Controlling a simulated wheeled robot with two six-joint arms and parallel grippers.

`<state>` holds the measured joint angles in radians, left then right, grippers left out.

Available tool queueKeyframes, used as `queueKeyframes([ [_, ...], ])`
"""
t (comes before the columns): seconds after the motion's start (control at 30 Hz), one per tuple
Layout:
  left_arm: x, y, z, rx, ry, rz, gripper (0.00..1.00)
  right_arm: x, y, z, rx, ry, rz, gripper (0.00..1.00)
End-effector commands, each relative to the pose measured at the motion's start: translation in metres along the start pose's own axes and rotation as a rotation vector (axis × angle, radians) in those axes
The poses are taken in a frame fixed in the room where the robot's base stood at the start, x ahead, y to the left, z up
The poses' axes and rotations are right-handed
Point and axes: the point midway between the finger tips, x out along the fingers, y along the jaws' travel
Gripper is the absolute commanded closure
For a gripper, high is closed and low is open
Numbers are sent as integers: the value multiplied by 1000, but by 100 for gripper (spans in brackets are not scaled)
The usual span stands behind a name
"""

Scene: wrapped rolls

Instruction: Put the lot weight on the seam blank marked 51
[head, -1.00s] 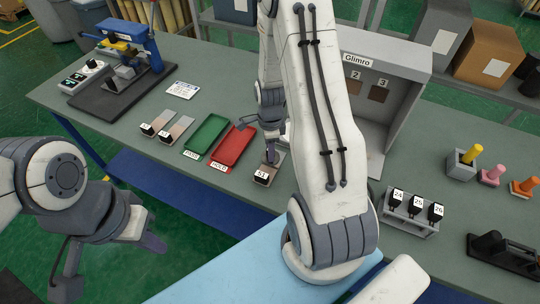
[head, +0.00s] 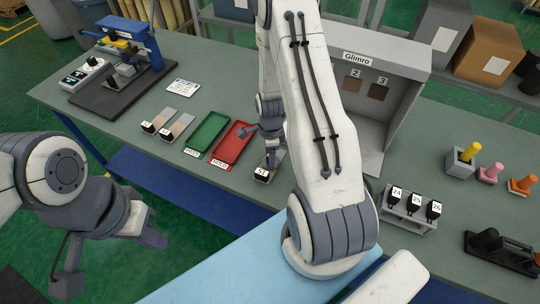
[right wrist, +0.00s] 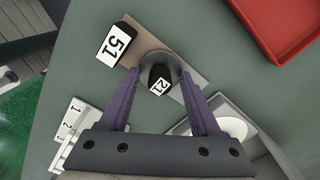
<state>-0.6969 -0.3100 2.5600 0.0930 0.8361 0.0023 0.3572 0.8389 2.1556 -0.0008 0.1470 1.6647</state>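The seam blank marked 51 (right wrist: 187,93) is a flat strip on the bench, with a black block labelled 51 (right wrist: 112,45) at one end. This block also shows in the head view (head: 262,174). A lot weight (right wrist: 160,78), a grey disc with a black knob labelled 21, stands over the blank and appears to rest on it. My right gripper (right wrist: 160,72) has its purple fingers apart, one on each side of the weight; whether they touch its disc I cannot tell. My left gripper (head: 108,258) is open and empty in front of the bench.
Red (head: 232,143) and green (head: 207,134) trays lie left of the blank. Two more labelled blanks (head: 165,124) lie further left. A rack of black labelled pieces (head: 407,214) stands right. The Glimro box (head: 410,60) stands behind; my right arm hides part of the bench.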

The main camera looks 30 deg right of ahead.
Motion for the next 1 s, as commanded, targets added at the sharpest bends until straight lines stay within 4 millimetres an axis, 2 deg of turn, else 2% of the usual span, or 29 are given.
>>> queueKeyframes([
  [0.27, 0, 0, 0, 0, 0, 0, 100, -9, -1, 0, 0, 0, -3, 36],
  [0.37, 4, 0, 0, 0, 0, 0, 100, -23, -2, 0, 0, -1, -6, 36],
  [0.8, 19, -1, 1, 1, 0, 0, 100, -105, -1, 0, 0, -1, -6, 36],
  [1.0, 20, -2, 1, 1, 0, 0, 100, -121, 0, 0, 0, 0, -2, 36],
])
